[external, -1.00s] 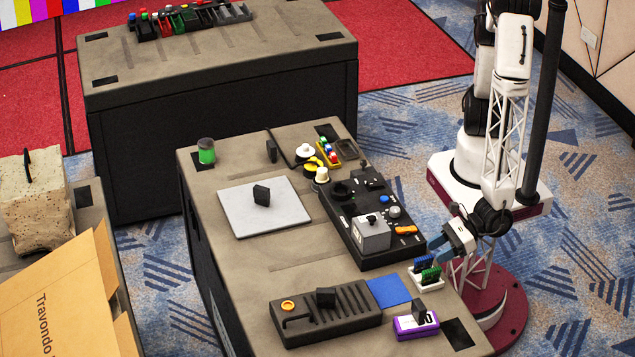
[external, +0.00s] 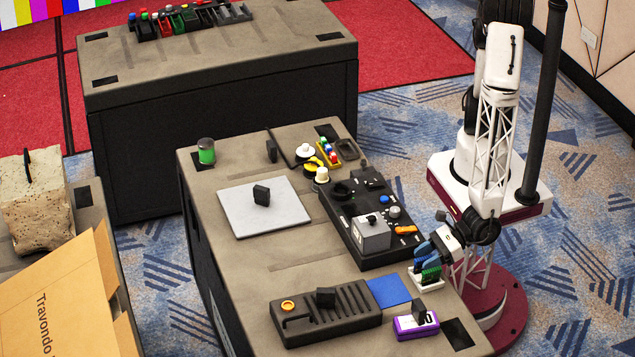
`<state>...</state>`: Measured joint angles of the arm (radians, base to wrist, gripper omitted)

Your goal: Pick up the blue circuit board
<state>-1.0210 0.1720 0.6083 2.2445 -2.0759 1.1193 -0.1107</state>
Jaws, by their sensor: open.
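The blue circuit board (external: 420,266) stands upright in a small white holder (external: 428,285) at the right edge of the table, just behind the green circuit board (external: 431,274). It is mostly covered by my gripper. My gripper (external: 424,262) is low over the holder, tilted, with its bluish fingers at the blue board. The jaws are open. Whether the fingers straddle or touch the board cannot be told, as they overlap it in this view.
The green board stands close in front of my fingers. A black control panel with a grey box (external: 371,234) lies left of the holder. A blue square (external: 389,291), a purple-edged box (external: 416,324) and a black slotted tray (external: 345,315) are nearby.

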